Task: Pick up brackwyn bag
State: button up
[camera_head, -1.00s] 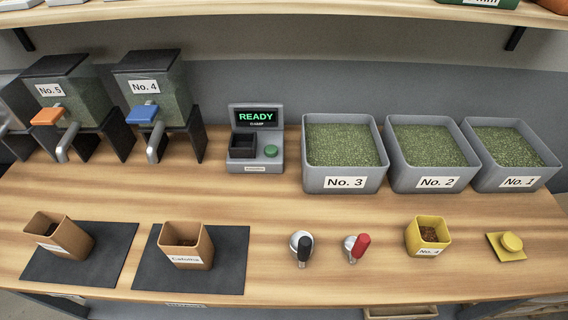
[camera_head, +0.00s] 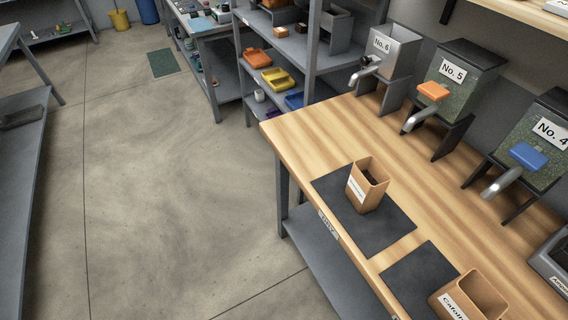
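A tan open-topped bag (camera_head: 367,187) with a white label stands upright on a dark mat (camera_head: 398,229) near the front edge of the wooden counter. Its label is too small to read, so I cannot tell whether it is the brackwyn bag. A second tan bag (camera_head: 467,298) stands on another dark mat (camera_head: 408,283) at the lower right. Its label begins "Cafoln", and the bottom of the frame cuts it off. My gripper is not in view.
Dispensers No. 6 (camera_head: 396,56), No. 5 (camera_head: 447,90) and No. 4 (camera_head: 530,150) line the back of the counter (camera_head: 310,133). A grey shelf unit (camera_head: 312,52) with coloured trays stands beyond its far end. The floor (camera_head: 170,190) at left is clear.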

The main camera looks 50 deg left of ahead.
aim_at(368, 182)
jog(key=u, duration=0.85)
